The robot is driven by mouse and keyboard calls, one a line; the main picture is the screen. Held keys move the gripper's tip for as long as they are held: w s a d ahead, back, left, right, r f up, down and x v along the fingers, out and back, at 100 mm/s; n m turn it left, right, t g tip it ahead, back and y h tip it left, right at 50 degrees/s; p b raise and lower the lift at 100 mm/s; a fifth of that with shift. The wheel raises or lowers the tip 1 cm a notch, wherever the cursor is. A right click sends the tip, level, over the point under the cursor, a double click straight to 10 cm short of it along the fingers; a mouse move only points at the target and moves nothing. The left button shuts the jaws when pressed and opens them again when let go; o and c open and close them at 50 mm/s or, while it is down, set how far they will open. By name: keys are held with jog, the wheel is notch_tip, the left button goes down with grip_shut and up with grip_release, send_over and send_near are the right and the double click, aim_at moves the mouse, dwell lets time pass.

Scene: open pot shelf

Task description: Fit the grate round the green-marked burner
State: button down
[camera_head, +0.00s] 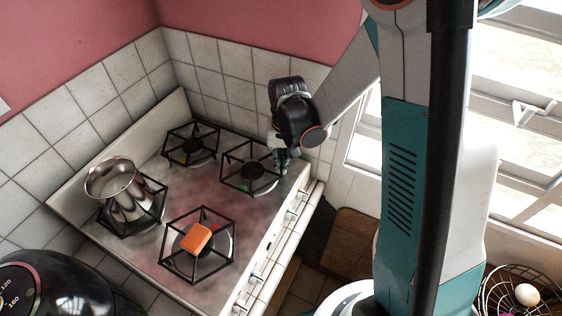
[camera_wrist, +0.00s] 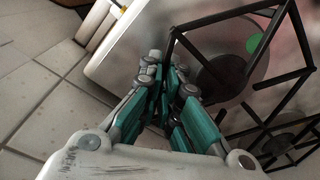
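The green-marked burner (camera_head: 256,172) is at the right of the hob, with its green mark (camera_head: 245,188) at the front of its plate. The mark also shows in the wrist view (camera_wrist: 254,44). A black wire grate (camera_head: 226,160) stands over and about this burner. I cannot tell whether all its feet rest on the hob. My gripper (camera_head: 283,158) is at the grate's right corner. In the wrist view my gripper (camera_wrist: 166,72) has its fingers close together at a corner bar of the grate (camera_wrist: 210,70). The fingertips partly hide that corner.
The front burner's grate (camera_head: 168,240) has an orange block (camera_head: 196,238) on it. A steel pot (camera_head: 128,203) stands on the left grate. The back grate (camera_head: 190,130) is empty, with a yellow mark below. Tiled walls (camera_head: 215,62) close the back. A dark kettle-like object (camera_head: 60,285) is front left.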

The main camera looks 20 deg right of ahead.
jog(key=shift+f+b, duration=0.75)
jog(key=shift+f, duration=0.05)
dwell(0.6)
jog(key=c, duration=1.7)
grip_release()
jog(key=shift+r, duration=0.15)
jog(key=r, duration=1.1)
jog(key=shift+s+d+r, duration=0.1)
jog(key=shift+d+r, duration=0.25)
jog(key=s+f+n+t+b, duration=0.1)
jog(key=s+t+b, duration=0.1)
jog(key=s+b, duration=0.2)
jog(key=s+d+f+n+t+b, duration=0.1)
jog(key=s+t+b, duration=0.1)
jog(key=s+b, duration=0.2)
jog(key=s+d+f+n+t+b, duration=0.1)
jog(key=s+t+b, duration=0.1)
jog(key=s+b, duration=0.2)
jog(key=shift+s+t+h+b, duration=0.3)
jog(key=shift+s+t+b, duration=0.1)
jog(key=shift+s, duration=1.05)
